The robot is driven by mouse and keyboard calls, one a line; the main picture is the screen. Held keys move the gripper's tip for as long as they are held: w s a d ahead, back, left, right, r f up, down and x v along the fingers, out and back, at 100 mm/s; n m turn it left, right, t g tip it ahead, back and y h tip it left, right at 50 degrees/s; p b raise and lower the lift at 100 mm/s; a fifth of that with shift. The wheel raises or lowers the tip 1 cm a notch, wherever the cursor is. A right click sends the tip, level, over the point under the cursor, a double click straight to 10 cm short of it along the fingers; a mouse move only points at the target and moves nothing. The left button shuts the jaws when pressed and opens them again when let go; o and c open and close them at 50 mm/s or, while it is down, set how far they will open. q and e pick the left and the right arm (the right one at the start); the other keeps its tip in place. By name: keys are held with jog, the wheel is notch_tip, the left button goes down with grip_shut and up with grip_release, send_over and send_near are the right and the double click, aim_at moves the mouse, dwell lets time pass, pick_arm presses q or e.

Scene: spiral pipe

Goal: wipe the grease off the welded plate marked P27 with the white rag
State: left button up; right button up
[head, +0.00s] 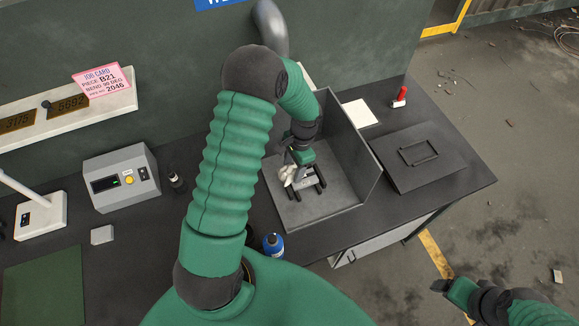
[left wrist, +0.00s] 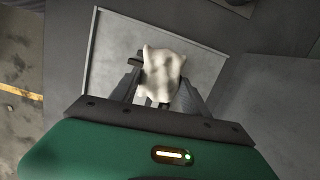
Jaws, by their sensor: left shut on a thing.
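My left gripper (head: 305,184) is shut on the white rag (head: 287,174) inside a grey open-sided box on the bench. In the left wrist view the rag (left wrist: 164,75) is bunched between the fingers and shows grey-brown smudges. It hangs over a flat grey surface (left wrist: 112,50) with a pale edge. No P27 mark can be read in either view, so I cannot tell which surface is the welded plate. I cannot tell whether the rag touches the surface below. My right gripper (head: 445,288) is off the bench at the lower right; its jaws are too small to judge.
The grey box wall (head: 350,145) stands right of my left gripper. A dark lidded case (head: 415,158), a white sheet (head: 360,113) and a red-topped item (head: 401,96) lie beyond it. A blue bottle (head: 272,244) stands near my left arm. A control box (head: 122,178) is at left.

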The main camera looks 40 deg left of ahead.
pick_arm(q)
jog(key=shift+s+d+r+p, duration=0.15)
jog(key=shift+r+p, duration=0.4)
jog(key=shift+r, duration=0.6)
jog(key=shift+r+p, duration=0.3)
jog(key=shift+a+r, duration=0.1)
jog(key=shift+a, duration=0.45)
pick_arm(e)
jog(key=r, duration=0.1)
jog(key=a, duration=0.1)
jog(key=r, duration=0.1)
jog(key=shift+s+a+r, duration=0.2)
jog(key=shift+s+r, duration=0.05)
jog(key=shift+r, duration=0.1)
